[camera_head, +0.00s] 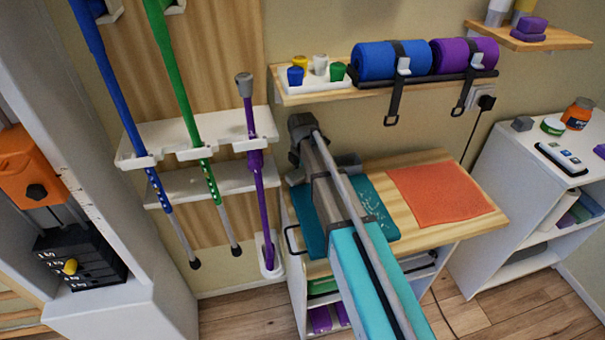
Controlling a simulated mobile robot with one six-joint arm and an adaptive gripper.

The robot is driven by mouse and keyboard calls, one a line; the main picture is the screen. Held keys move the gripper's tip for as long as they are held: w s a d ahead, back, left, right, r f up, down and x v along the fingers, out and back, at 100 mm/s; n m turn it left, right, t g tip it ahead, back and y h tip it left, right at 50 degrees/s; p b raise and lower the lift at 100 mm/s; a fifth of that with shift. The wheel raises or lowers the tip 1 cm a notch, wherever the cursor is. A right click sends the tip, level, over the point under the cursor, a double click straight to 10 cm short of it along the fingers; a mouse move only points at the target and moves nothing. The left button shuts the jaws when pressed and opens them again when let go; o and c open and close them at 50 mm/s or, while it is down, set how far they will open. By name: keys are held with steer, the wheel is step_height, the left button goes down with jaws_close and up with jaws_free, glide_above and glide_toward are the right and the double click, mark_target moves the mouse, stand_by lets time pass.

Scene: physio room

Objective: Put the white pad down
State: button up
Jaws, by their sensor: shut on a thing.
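I cannot make out a white pad in this view. My arm reaches from the bottom right up over the wooden cart top (436,164), and its far end is over the cart's left part. My gripper's fingers are not visible there, so whatever they hold is hidden. A teal mat (376,222) with white markings lies on the cart top, partly covered by my arm. An orange-red mat (440,193) lies flat to its right.
A wall shelf (300,98) behind holds a blue roll (375,61), a purple roll (450,57) and a white tray of small colored items. Blue, green and purple poles stand in a white rack (176,131) at left. A white cabinet (495,165) stands at right.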

mark_target(302, 172)
steer(key=shift+f, duration=0.15)
steer(key=o, duration=0.7)
steer(key=shift+o, duration=0.2)
steer(key=shift+r, duration=0.25)
step_height(302, 172, up, 7)
steer(key=p, duration=0.7)
steer(key=shift+r+p, duration=0.2)
steer(key=shift+p, duration=0.1)
